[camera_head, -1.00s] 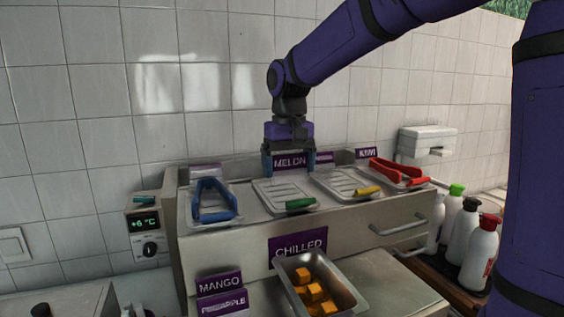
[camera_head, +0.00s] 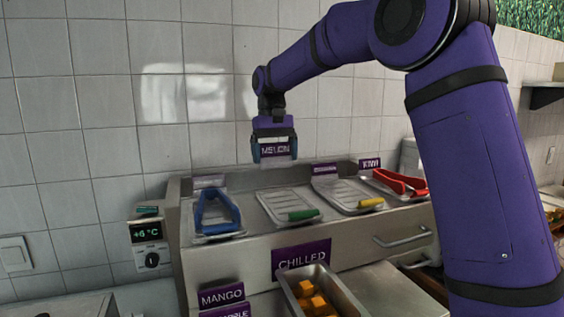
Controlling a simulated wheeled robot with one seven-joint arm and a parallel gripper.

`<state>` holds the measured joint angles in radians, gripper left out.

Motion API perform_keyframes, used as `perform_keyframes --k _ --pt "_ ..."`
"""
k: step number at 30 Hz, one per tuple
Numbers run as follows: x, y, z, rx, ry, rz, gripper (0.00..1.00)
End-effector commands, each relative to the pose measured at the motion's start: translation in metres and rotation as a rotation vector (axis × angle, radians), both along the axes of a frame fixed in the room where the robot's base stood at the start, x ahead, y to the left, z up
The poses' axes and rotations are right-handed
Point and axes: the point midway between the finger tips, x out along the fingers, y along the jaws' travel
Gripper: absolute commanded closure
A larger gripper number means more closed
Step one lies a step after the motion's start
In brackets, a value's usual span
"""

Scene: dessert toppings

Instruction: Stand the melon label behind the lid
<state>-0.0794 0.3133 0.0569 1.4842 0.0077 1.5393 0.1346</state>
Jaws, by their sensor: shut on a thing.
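The melon label (camera_head: 275,150), a small purple plate with white letters reading MELON, is upright between the fingers of my gripper (camera_head: 274,148). My gripper is shut on it and holds it in the air above the back of the steel counter. Below it, a clear lid with a green handle (camera_head: 302,214) lies on the counter top, and no label shows behind this lid. A similar lid with a yellow handle (camera_head: 370,203) lies to its right, with a purple label (camera_head: 325,169) behind it. Which lid the task means, I cannot tell.
Blue tongs (camera_head: 217,212) lie at left with a label (camera_head: 209,181) behind. Red tongs (camera_head: 400,184) lie at right near the kiwi label (camera_head: 370,163). A steel pan of orange cubes (camera_head: 318,282) stands in front, below the chilled sign (camera_head: 301,259). A tiled wall is behind.

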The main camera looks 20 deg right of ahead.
Motion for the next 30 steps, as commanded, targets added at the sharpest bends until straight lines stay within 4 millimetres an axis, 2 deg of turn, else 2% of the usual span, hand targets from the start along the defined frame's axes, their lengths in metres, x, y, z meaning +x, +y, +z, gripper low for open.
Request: perform_keyframes --k 3,10,17,30 --pt "0.02 -0.001 0.0 0.001 0.032 0.0 0.4" --pt "0.04 -0.002 0.0 0.001 0.071 0.0 0.4" --pt "0.045 -0.003 -0.004 0.001 0.083 0.001 0.4" --pt "0.045 -0.003 -0.045 0.001 0.084 0.001 0.4"
